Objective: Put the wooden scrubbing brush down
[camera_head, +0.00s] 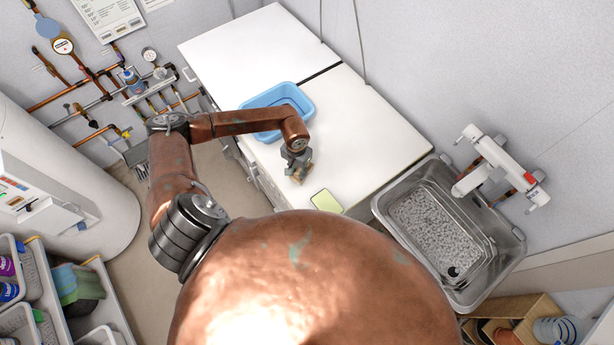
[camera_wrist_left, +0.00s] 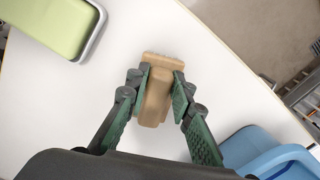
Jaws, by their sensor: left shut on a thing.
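The wooden scrubbing brush (camera_wrist_left: 157,92) is a small tan block, held between the two green-padded fingers of my left gripper (camera_wrist_left: 158,88) in the left wrist view. In the head view the left gripper (camera_head: 298,168) is over the white countertop (camera_head: 375,130), with the brush (camera_head: 299,175) showing small at its tips. The left gripper is shut on the brush. I cannot tell whether the brush touches the countertop. My right gripper is not in view.
A blue washtub basin (camera_head: 299,97) stands behind the left gripper, partly hidden by my arm. A metal sink (camera_head: 383,207) is at the right. Countertop right of the gripper is clear.

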